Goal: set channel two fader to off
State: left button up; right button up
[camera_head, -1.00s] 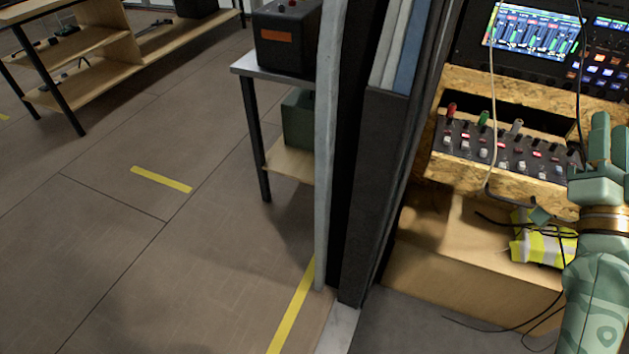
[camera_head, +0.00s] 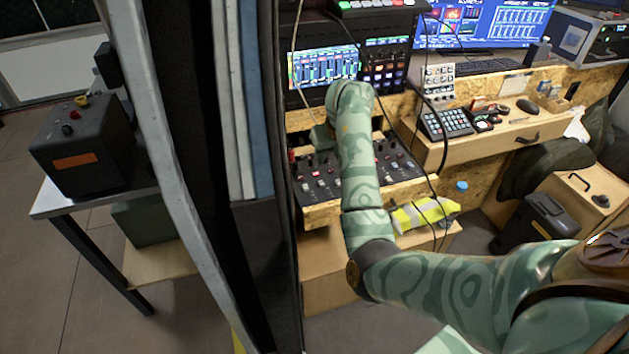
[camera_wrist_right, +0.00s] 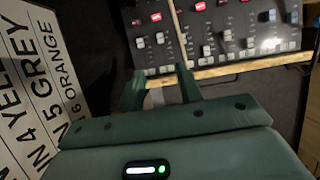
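The black fader panel (camera_head: 395,165) sits in a wooden frame below the screens, with pale fader caps and red lit buttons. My right arm crosses its middle and hides part of it. My right gripper (camera_head: 322,136) is over the panel's rear left part, mostly hidden by my wrist. In the right wrist view the panel (camera_wrist_right: 260,48) fills the top, and my right gripper (camera_wrist_right: 160,72) shows two separated green fingers near its wooden front edge. Several pale caps stand just beyond the fingertips. No channel labels are legible, so I cannot tell which fader is channel two. My left gripper is out of view.
A thin cable (camera_wrist_right: 180,38) hangs across the panel. A dark partition (camera_head: 262,260) stands close on the left. A yellow vest (camera_head: 425,214) lies below the panel. A wooden drawer unit (camera_head: 480,147) with a keypad is on the right.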

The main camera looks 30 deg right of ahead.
aim_at(322, 183)
jog(key=b+x, duration=0.7)
jog(key=x, duration=0.8)
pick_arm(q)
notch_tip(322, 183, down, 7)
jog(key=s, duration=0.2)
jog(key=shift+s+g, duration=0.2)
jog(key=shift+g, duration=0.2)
pick_arm(e)
jog(key=shift+r, duration=0.1)
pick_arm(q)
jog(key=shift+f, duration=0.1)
pick_arm(e)
grip_shut()
